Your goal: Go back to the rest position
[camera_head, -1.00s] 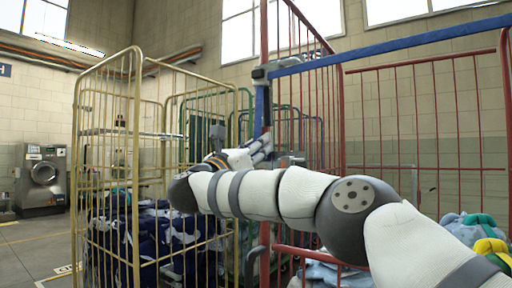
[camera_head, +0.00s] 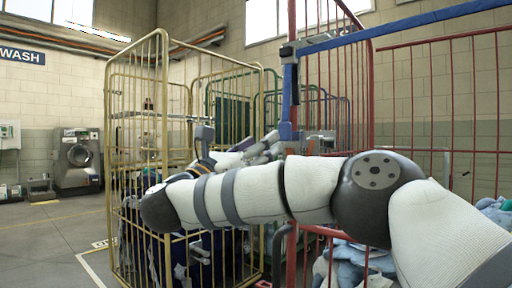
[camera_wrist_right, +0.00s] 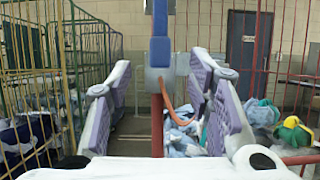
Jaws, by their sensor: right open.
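My right arm reaches in from the lower right across the head view, in front of the cages. Its gripper (camera_head: 262,150) is near the red cage's corner post and is partly hidden by the wrist. In the right wrist view the purple and grey fingers (camera_wrist_right: 160,78) stand wide apart. A blue bar end with a grey fitting (camera_wrist_right: 158,75) and a red post (camera_wrist_right: 157,125) show between them. I see no thing held, and contact with the post cannot be told. My left gripper is not in view.
A yellow cage (camera_head: 166,100) with dark blue bundles stands left of the arm. The red cage (camera_head: 374,95) with a blue top bar (camera_head: 430,22) holds light blue cloths (camera_head: 350,262). A washing machine (camera_head: 78,160) stands far left. The left floor (camera_head: 45,245) is open.

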